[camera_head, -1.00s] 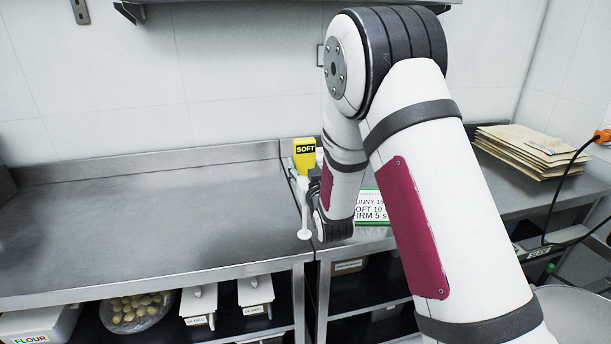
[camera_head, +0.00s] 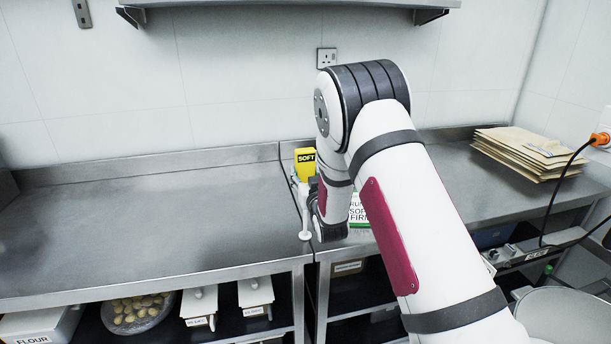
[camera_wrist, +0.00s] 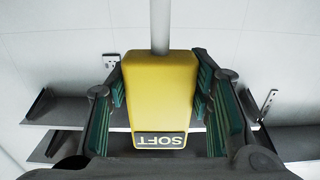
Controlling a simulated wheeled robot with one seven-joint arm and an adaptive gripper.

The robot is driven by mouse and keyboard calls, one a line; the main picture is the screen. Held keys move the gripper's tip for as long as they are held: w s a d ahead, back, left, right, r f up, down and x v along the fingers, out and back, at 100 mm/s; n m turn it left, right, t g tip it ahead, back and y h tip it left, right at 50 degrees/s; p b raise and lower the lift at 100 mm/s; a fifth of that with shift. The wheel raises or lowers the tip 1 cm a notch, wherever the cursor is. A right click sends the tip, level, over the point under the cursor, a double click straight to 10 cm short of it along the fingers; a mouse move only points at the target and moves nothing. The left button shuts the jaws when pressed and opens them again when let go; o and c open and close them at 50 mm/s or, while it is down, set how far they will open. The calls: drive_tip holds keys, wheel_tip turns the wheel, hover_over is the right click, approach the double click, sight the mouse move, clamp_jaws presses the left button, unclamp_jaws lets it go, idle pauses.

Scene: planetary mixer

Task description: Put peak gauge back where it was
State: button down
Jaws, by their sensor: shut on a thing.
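The peak gauge has a yellow block marked SOFT (camera_head: 305,162), near the seam between the two steel tables. In the wrist view the yellow block (camera_wrist: 158,92) fills the middle, with its lettering upside down and a pale rod running up from it. My gripper (camera_wrist: 160,100) is shut on the yellow block, with green-padded fingers on both sides. A white post with a round foot (camera_head: 304,222) stands below the block at the table's front. My arm hides most of the gripper in the head view, and I cannot tell whether the gauge's lower end touches anything.
A green-edged sign (camera_head: 359,213) with firmness words stands just right of my gripper, partly hidden. The left steel table (camera_head: 150,220) is clear. Brown envelopes (camera_head: 530,150) lie at right. A steel bowl (camera_head: 570,318) is at the lower right. A wall shelf (camera_head: 290,3) hangs above.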

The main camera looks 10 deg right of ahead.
drive_tip(key=shift+f, duration=0.15)
drive_tip(key=c, duration=0.8)
unclamp_jaws()
